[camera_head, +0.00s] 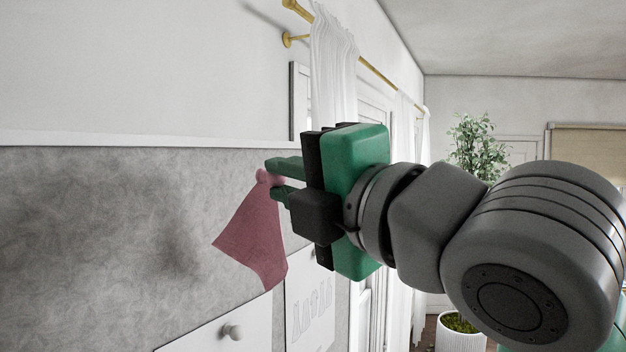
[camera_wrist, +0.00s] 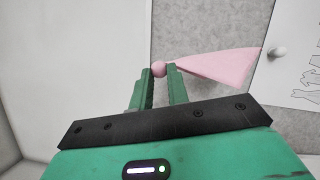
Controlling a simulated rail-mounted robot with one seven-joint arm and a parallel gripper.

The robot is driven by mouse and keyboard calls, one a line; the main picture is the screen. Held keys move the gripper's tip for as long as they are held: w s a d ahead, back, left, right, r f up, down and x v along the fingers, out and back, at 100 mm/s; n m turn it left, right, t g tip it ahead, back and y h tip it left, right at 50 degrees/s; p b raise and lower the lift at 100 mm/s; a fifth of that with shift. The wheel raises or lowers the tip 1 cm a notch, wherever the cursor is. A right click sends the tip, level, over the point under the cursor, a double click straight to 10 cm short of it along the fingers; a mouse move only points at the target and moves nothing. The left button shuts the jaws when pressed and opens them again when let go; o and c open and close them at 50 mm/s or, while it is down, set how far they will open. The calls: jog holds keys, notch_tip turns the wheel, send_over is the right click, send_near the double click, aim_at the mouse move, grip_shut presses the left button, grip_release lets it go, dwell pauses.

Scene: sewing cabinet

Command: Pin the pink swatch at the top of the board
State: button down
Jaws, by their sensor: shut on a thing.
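The pink swatch (camera_head: 254,236) hangs by one corner from my gripper (camera_head: 272,178) in the head view, in front of the grey board (camera_head: 110,220). In the wrist view the swatch (camera_wrist: 220,66) stretches to the right from my gripper (camera_wrist: 161,74). A round pink pin head (camera_wrist: 159,69) sits between the fingertips, at the swatch's corner. The fingers are shut on it. The board (camera_wrist: 195,28) lies just beyond the fingertips, close to its top edge. I cannot tell whether the pin touches the board.
A white ledge (camera_head: 140,140) runs along the board's top. White sheets hang lower on the board, one with a white knob-like pin (camera_head: 231,331) and one with a drawing (camera_head: 310,300). A white curtain (camera_head: 333,70) hangs to the right of the board.

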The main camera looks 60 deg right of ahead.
jog(key=shift+w+a+p, duration=0.2)
jog(key=shift+w+p, duration=0.1)
jog(key=shift+w, duration=1.25)
jog(key=shift+w+a+p, duration=0.2)
jog(key=shift+w+p, duration=0.1)
jog(key=shift+w, duration=1.3)
jog(key=shift+w+a+p, duration=0.2)
jog(key=shift+w+p, duration=0.1)
jog(key=shift+w, duration=1.25)
jog(key=shift+w, duration=0.3)
jog(key=c, duration=1.3)
grip_release()
jog(key=b+v, duration=0.2)
jog(key=v, duration=0.5)
jog(key=shift+s+a, duration=0.1)
jog(key=shift+s, duration=0.3)
